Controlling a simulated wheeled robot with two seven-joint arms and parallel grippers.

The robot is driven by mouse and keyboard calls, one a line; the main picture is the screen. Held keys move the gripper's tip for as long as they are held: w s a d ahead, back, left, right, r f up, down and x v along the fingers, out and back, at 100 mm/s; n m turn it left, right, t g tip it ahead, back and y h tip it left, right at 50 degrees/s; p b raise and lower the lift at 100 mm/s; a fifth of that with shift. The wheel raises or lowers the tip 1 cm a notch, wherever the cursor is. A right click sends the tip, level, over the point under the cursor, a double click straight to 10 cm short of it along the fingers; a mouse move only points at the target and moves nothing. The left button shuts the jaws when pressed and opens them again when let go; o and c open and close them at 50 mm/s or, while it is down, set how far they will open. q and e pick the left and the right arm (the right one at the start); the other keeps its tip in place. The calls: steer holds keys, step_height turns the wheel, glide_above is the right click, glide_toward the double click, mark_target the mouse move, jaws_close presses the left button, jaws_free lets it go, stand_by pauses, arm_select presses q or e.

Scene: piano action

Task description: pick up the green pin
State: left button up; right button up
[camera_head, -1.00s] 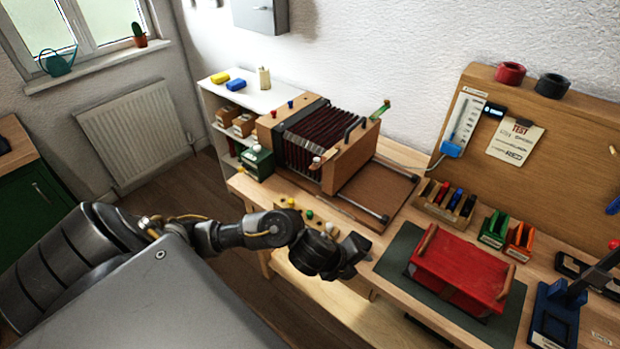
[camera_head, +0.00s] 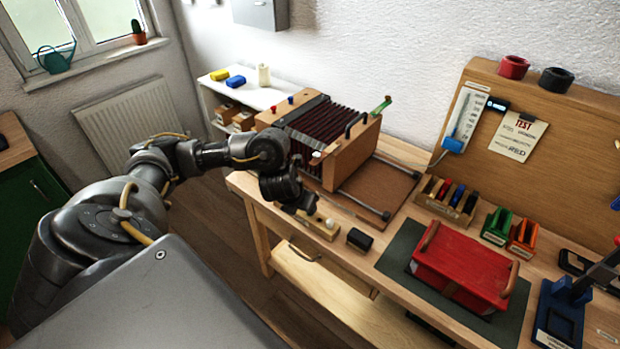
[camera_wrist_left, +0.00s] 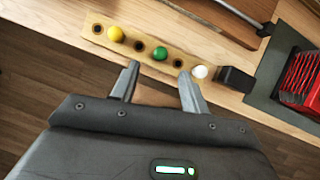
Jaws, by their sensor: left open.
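The green pin (camera_wrist_left: 160,54) sits upright in the wooden pin block (camera_wrist_left: 138,44) on the bench, seen in the left wrist view between a yellow pin (camera_wrist_left: 116,33) and a white pin (camera_wrist_left: 200,72). Empty dark holes lie on either side of the green pin. My left gripper (camera_wrist_left: 158,75) is open and empty, its fingers pointing at the block, with the green pin lined up between them. In the head view, my left wrist and gripper (camera_head: 298,203) hide the green pin; part of the block (camera_head: 320,228) and the white pin (camera_head: 329,223) show. My right gripper is not in view.
A small black block (camera_head: 359,240) lies right of the pin block. A red bellows piece (camera_head: 462,268) lies on a dark green mat (camera_head: 396,257). The accordion-like box (camera_head: 335,150) stands behind my left gripper. The bench's front edge is close below the pin block.

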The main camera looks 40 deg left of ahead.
arm_select(q)
steer(key=b+x, duration=0.1)
steer(key=x, duration=0.5)
steer(key=shift+w+f+b, duration=0.3)
steer(key=shift+b, duration=0.1)
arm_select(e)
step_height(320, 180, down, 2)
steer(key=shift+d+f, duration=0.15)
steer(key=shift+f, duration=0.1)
arm_select(q)
steer(key=shift+c, duration=0.5)
jaws_close()
